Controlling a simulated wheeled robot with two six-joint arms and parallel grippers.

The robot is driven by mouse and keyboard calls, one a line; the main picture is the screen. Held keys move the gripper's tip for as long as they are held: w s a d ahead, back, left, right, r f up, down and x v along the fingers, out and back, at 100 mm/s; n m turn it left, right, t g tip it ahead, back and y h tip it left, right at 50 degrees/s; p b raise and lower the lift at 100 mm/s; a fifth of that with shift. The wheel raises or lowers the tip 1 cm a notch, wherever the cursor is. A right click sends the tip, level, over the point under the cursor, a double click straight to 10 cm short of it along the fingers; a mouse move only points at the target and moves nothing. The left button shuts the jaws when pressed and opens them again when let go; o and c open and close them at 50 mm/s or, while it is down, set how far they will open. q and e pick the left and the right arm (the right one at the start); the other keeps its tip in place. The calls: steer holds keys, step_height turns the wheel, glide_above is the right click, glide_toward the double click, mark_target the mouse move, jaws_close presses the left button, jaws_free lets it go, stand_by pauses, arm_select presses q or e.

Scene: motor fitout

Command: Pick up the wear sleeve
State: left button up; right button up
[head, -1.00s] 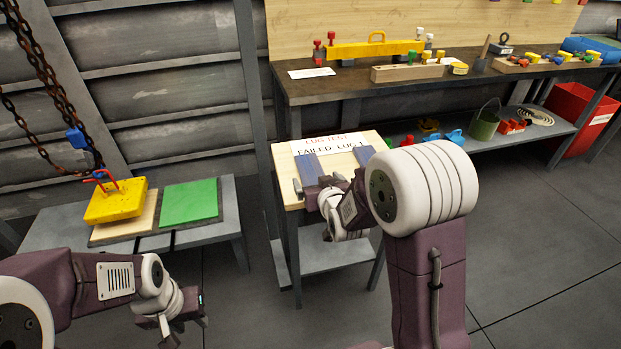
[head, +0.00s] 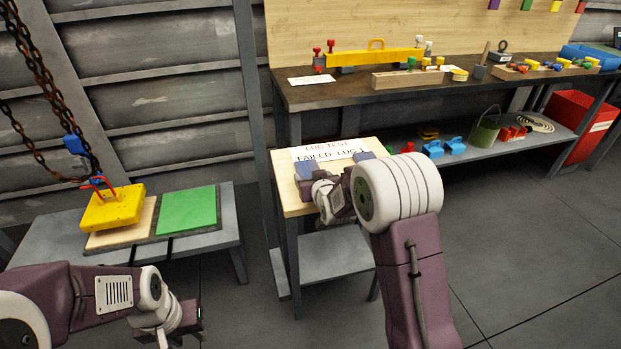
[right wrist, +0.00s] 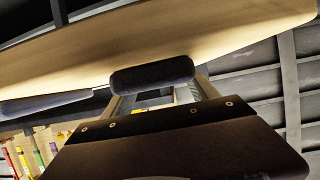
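I cannot single out the wear sleeve for certain. In the head view, a blue block (head: 308,171) and a second blue block (head: 363,156) lie on the small wooden-topped stand (head: 290,205), by a sign reading "LUG TEST FAILED: LUG 1" (head: 331,152). My right arm reaches over this stand and hides its own fingertips there. In the right wrist view, my right gripper (right wrist: 163,98) has its fingers apart, with a dark rounded bar (right wrist: 152,74) just beyond them. Contact is unclear. My left gripper (head: 190,325) is low at the left, away from the stand; its fingers are unclear.
A low table (head: 235,215) at left holds a yellow block (head: 112,209) under chains and a green pad (head: 188,211). The back workbench (head: 300,97) carries a yellow beam (head: 375,57) and small parts. A red bin (head: 580,125) stands at right. The right floor is clear.

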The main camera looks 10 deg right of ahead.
steer(key=c, duration=0.7)
steer(key=shift+r, duration=0.25)
step_height(320, 180, up, 4)
steer(key=shift+f+p, duration=0.1)
steer(key=shift+p, duration=0.9)
steer(key=s+d+r+p, duration=0.3)
steer(key=s+d+r, duration=0.3)
steer(key=s, duration=0.3)
steer(key=shift+s+d+r, duration=0.25)
steer(key=shift+d+r, duration=0.1)
steer(key=shift+d, duration=0.1)
